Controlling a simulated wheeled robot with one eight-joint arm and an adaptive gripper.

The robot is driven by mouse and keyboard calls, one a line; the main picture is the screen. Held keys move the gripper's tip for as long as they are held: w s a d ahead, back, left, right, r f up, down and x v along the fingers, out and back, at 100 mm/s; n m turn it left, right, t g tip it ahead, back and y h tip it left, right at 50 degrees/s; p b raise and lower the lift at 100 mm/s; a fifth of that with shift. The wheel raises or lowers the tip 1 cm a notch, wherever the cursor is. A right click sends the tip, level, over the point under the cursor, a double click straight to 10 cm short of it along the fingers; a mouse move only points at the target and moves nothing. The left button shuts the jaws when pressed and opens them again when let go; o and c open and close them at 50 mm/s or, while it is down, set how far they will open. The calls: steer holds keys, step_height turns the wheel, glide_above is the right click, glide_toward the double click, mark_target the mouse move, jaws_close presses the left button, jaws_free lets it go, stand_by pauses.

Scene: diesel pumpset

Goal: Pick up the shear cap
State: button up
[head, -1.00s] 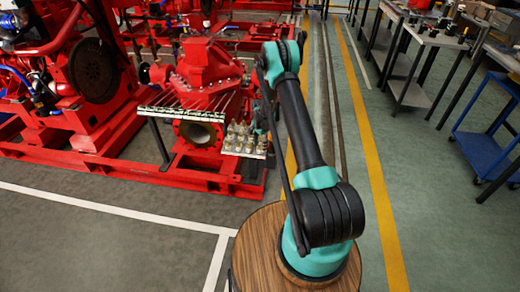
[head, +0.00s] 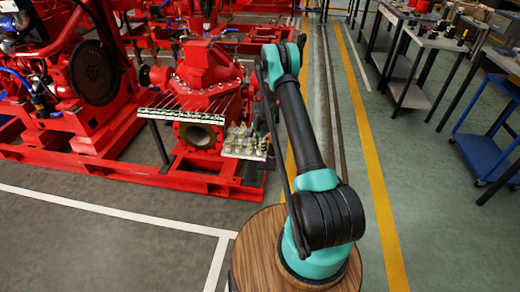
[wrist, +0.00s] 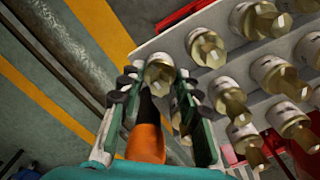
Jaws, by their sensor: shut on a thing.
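Several white-and-brass caps stand in rows on a light plate (wrist: 150,48). I take the shear cap (wrist: 159,70) to be the one between my fingertips in the wrist view; it has a pale collar and a brass end. My gripper (wrist: 160,82) is shut on it, one finger on each side, at the plate's corner. An orange and black piece (wrist: 147,138) shows between the fingers; I cannot tell what it is. In the head view the plate (head: 232,154) with its caps is beside the red pump, and my gripper is mostly hidden by my arm.
Other caps (wrist: 206,46) stand close to the right of my gripper. The red pumpset (head: 210,75) and its frame lie behind and left of the plate. A rack of thin rods (head: 185,116) is to its left. Tables (head: 425,40) and a blue cart (head: 485,150) stand at the right.

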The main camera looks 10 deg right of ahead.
step_height(320, 180, up, 20)
stand_by(0.5)
